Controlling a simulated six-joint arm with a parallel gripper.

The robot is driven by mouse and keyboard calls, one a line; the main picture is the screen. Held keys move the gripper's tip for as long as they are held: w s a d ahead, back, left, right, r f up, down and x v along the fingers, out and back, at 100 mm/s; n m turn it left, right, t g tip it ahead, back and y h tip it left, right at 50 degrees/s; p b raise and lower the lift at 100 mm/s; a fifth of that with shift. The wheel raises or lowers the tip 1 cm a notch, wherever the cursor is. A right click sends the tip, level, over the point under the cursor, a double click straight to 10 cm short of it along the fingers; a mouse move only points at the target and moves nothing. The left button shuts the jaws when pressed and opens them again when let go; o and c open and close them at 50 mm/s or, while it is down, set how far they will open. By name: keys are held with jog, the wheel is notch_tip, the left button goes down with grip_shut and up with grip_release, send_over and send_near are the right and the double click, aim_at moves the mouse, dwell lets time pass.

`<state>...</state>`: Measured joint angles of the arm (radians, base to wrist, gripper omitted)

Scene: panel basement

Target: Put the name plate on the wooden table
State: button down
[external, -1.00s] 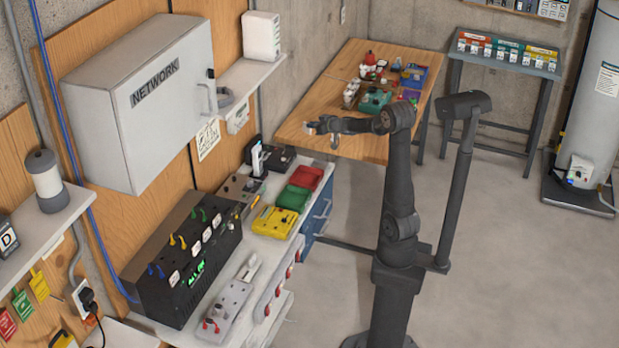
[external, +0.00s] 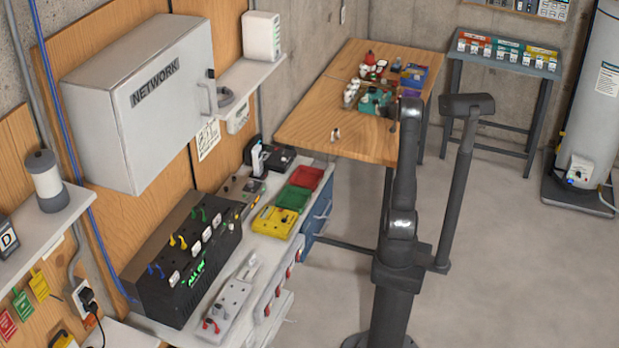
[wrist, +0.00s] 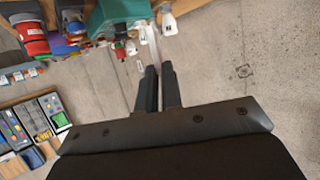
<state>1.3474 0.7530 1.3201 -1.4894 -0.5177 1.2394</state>
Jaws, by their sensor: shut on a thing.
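The wooden table (external: 310,112) stands in the middle back of the external view, its near left part mostly bare. A small pale item (external: 335,134) lies near its front edge, too small to identify. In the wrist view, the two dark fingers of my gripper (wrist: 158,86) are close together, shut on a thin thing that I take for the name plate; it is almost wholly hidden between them. In the external view, my arm hides the gripper, near the table's right side. The wrist view shows floor below the fingertips and the table's items above them.
A teal box (external: 375,101), a blue bin (external: 413,76) and several small parts crowd the table's back right. A workbench with a yellow tray (external: 273,222) stands at left. A rack table (external: 507,62) stands at the back right.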

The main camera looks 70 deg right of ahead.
jog(key=w+f, duration=0.2)
jog(key=w, duration=0.1)
jog(key=w+f, duration=0.2)
jog(key=w, duration=0.2)
jog(key=w+f, duration=0.3)
jog(key=w, duration=0.1)
jog(key=shift+w+d, duration=0.1)
jog(key=shift+d, duration=0.2)
jog(key=shift+f, duration=2)
jog(key=shift+f, duration=0.2)
jog(key=c, duration=1.6)
grip_release()
jog(key=shift+r, duration=0.3)
jog(key=v, duration=1.2)
